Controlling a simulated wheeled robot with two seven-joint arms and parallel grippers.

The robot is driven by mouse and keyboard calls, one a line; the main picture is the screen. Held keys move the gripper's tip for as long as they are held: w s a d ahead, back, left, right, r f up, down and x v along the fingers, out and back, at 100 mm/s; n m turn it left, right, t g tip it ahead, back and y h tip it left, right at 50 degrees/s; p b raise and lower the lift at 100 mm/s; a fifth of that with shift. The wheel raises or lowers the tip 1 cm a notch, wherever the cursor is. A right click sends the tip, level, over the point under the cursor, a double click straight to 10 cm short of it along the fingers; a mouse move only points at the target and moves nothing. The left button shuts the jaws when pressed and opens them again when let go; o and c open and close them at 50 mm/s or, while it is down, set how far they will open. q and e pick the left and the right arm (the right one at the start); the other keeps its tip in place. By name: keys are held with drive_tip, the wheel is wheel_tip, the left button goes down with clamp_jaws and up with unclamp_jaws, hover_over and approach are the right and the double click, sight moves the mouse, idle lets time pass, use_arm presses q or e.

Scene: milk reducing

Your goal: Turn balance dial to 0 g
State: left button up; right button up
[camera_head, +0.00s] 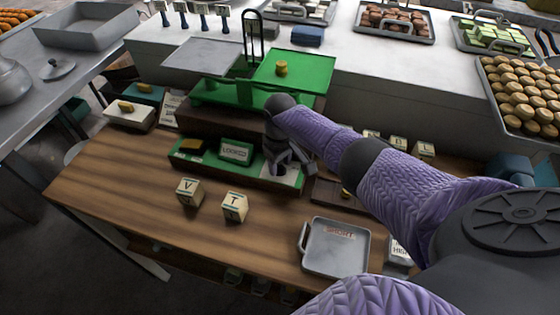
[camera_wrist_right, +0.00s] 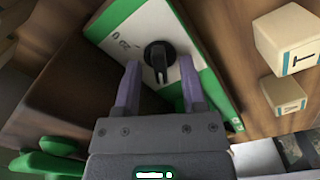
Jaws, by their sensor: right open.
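The green balance (camera_head: 208,92) stands on the wooden table, with a flat grey pan (camera_head: 203,56) and a green pan (camera_head: 292,70) holding a small yellow stack. At its front is a green base with a sign that seems to read "LOCKED" (camera_head: 235,151). The black balance dial (camera_wrist_right: 157,54) sits on a white plate in the right wrist view, with a "0 g" mark (camera_wrist_right: 121,42) beside it. I cannot tell which mark it points to. My right gripper (camera_head: 285,168) is open; in the wrist view its purple fingers (camera_wrist_right: 160,88) stand either side of the dial's near end. My left gripper is out of view.
Lettered blocks V (camera_head: 189,192) and T (camera_head: 234,207) stand in front of the balance. A grey tray (camera_head: 350,265) lies at the front right. Bare wood (camera_head: 120,190) lies to the left. A white counter with food trays runs behind.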

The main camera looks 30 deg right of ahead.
sight(280, 165)
wheel_tip(280, 165, up, 9)
drive_tip(key=p, duration=0.3)
drive_tip(key=shift+r, duration=0.45)
